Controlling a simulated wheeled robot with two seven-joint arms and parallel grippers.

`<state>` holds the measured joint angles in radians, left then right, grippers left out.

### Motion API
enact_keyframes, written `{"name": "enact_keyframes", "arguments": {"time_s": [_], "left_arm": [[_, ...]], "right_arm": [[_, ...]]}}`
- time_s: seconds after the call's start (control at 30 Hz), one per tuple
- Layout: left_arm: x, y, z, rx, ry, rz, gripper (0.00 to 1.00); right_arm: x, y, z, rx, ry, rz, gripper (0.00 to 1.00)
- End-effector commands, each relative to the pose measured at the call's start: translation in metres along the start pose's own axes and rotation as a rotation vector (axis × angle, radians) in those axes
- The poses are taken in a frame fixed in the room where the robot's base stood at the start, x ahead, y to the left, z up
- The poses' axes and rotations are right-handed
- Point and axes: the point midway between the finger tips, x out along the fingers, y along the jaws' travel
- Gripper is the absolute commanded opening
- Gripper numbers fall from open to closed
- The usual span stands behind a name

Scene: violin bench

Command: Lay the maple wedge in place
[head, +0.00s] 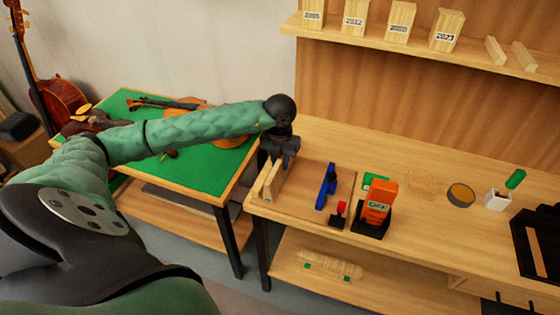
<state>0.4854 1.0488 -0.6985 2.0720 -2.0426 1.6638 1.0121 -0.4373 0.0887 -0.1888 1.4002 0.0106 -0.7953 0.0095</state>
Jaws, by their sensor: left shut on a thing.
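My left gripper (280,158) is above the left end of the wooden bench, pointing down, and is shut on a pale wooden piece (272,181) that looks like the maple wedge. Its jaws hide the top of that piece. A second pale wooden piece stands close beside it on the left, at the bench's edge; I cannot tell whether the two touch, or whether the held piece rests on the bench. My right gripper is not in view.
A blue clamp-like tool (326,187), a small red-topped tool (339,212) and an orange box (378,203) stand to the right on the bench (420,240). A round tin (460,195) is further right. Violins lie on the green table (205,172).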

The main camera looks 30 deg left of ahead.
Motion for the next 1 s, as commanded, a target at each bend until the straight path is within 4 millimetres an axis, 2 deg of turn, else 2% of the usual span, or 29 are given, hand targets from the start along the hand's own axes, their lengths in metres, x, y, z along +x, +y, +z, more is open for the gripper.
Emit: {"name": "enact_keyframes", "arguments": {"time_s": [0.03, 0.07, 0.17, 0.6, 0.73, 0.8, 1.0], "left_arm": [[0.001, 0.000, 0.000, 0.000, -0.001, 0.000, 0.00], [0.001, 0.000, 0.000, 0.000, 0.000, 0.000, 0.24], [0.000, 0.000, 0.000, 0.000, 0.000, 0.000, 0.44], [-0.002, 0.000, 0.000, 0.000, 0.000, 0.000, 0.44], [-0.010, 0.000, 0.001, 0.000, -0.001, 0.000, 0.44], [-0.018, 0.000, 0.001, 0.000, -0.002, -0.001, 0.44], [-0.050, 0.000, 0.001, 0.000, -0.004, 0.000, 0.44]], "right_arm": [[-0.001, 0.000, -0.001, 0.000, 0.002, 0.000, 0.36], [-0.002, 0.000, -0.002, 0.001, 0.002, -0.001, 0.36], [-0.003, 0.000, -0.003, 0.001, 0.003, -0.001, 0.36], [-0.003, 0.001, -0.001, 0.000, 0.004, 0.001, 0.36], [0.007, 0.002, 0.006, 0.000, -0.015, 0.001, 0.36], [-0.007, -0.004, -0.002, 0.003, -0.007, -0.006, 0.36], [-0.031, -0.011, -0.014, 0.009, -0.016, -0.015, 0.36]]}}
